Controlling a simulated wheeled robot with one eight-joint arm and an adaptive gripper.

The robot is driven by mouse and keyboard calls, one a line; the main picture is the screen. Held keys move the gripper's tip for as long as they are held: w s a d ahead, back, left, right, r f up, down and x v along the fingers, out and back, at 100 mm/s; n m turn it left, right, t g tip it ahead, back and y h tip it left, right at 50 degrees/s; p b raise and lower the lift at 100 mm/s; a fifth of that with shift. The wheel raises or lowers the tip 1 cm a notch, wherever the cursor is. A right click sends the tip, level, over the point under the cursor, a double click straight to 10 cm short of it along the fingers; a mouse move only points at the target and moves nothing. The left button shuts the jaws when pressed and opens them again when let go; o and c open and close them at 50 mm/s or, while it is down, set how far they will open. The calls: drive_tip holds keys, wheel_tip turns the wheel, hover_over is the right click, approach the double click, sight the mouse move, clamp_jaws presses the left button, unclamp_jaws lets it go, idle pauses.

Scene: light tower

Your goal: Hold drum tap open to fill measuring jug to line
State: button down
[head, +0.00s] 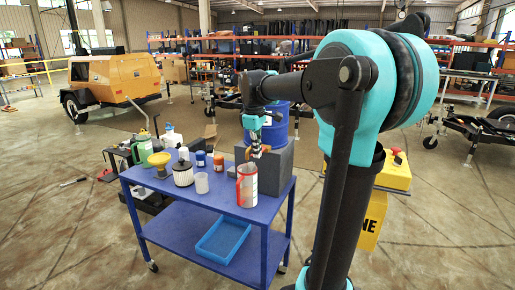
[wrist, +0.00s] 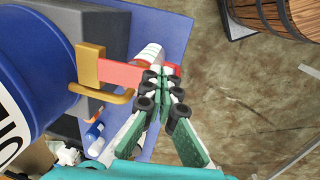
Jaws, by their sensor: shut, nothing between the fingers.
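The blue drum (head: 275,128) lies on a dark grey stand on the blue cart; it also fills the left of the wrist view (wrist: 30,75). Its brass tap (wrist: 90,66) has a red lever (wrist: 122,73) pointing right and a yellow curved part below. My gripper (wrist: 168,74) is shut and empty, its tips close to the lever's free end; I cannot tell whether they touch. In the head view my gripper (head: 255,148) is in front of the drum.
The blue cart (head: 215,200) also carries a yellow funnel (head: 159,163), a filter (head: 182,174), a clear cup (head: 201,183) and several bottles left of the jug. A blue tray (head: 223,240) lies on the lower shelf. A yellow case (head: 395,175) stands at right.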

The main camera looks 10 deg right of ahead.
wheel_tip(320, 180, down, 3)
drive_tip(key=t+h, duration=0.1)
drive_tip(key=t, duration=0.1)
drive_tip(key=shift+s+a+r+t+h, duration=0.1)
drive_tip(key=shift+r+t+h, duration=0.05)
drive_tip(key=shift+t+h, duration=0.2)
drive_tip(key=shift+r, duration=0.2)
idle(6.0)
drive_tip(key=shift+r, duration=0.65)
